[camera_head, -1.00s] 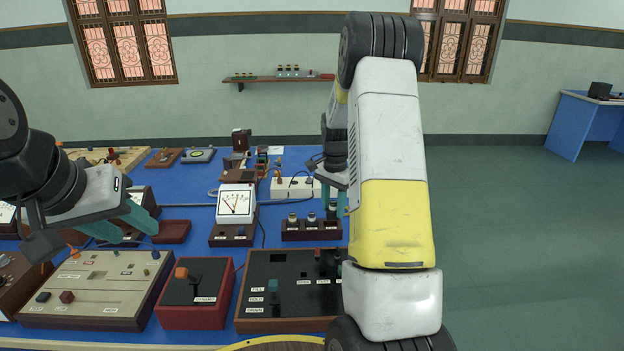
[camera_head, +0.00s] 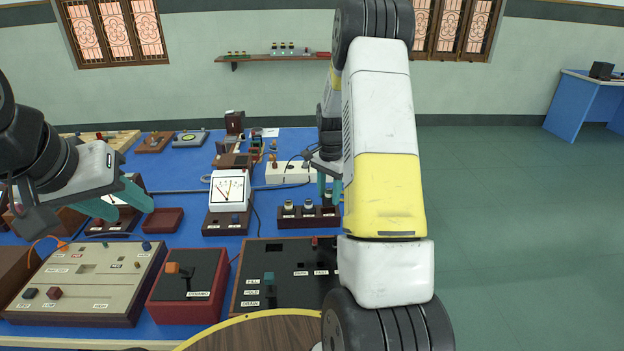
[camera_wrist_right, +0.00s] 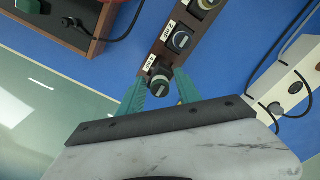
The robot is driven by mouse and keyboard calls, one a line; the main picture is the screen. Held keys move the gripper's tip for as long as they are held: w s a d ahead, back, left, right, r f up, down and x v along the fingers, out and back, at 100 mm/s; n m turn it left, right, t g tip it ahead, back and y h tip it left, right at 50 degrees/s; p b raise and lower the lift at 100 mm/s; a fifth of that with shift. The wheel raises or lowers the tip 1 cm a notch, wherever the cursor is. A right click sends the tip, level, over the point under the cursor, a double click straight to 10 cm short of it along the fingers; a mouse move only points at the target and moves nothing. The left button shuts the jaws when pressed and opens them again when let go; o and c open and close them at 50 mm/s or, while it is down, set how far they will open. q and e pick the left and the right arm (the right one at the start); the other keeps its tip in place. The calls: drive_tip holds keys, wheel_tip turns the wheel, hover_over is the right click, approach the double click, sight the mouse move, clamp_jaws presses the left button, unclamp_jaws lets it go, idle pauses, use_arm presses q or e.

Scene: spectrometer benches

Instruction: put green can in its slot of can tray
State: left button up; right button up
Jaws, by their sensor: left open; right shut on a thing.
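The can tray (camera_head: 296,224) is a dark brown block on the blue bench, with two pale-topped cans standing in it. It shows in the right wrist view (camera_wrist_right: 164,62) as a labelled diagonal strip. My right gripper (camera_head: 329,196) is shut on the green can (camera_wrist_right: 160,82), at the tray's right end in the head view. The fingers partly hide the can, and I cannot tell whether it is fully seated or just above its slot. My left gripper (camera_head: 132,211) is open and empty over the left side of the bench, near a small dark red tray (camera_head: 163,221).
A white meter (camera_head: 229,188) stands left of the can tray. A black control panel (camera_head: 285,280) and a red lever box (camera_head: 188,287) lie in front. A white socket strip (camera_head: 287,173) with cables is behind the can tray, near my right gripper.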

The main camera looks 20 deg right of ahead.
drive_tip(key=shift+f, duration=1.75)
drive_tip(key=o, duration=1.4)
drive_tip(key=shift+o, duration=0.2)
wheel_tip(320, 180, up, 8)
drive_tip(key=shift+f, duration=0.1)
